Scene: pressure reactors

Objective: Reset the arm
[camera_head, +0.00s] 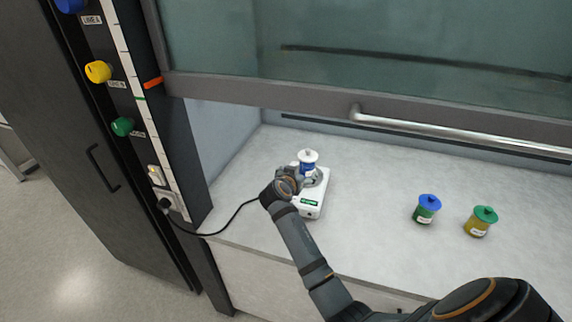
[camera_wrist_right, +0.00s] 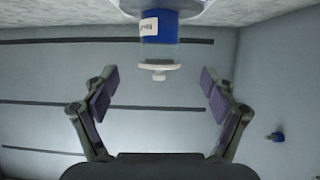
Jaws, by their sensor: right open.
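A blue reactor with a white cap (camera_head: 308,158) stands upright on a white plate device (camera_head: 312,208) with a green display. My right gripper (camera_head: 294,181) is just in front of the reactor, low over the device, and hides part of both. In the right wrist view my right gripper (camera_wrist_right: 158,82) is open, with its fingers wide apart and nothing between the pads. The blue reactor (camera_wrist_right: 158,25) shows there upside down at the top, apart from both fingers. My left gripper is not in view.
A green reactor with a blue cap (camera_head: 427,210) and a yellow one with a green cap (camera_head: 481,221) stand at right on the worktop. A raised glass sash with a metal handle (camera_head: 450,127) hangs above. A black cable (camera_head: 228,219) runs left to a socket.

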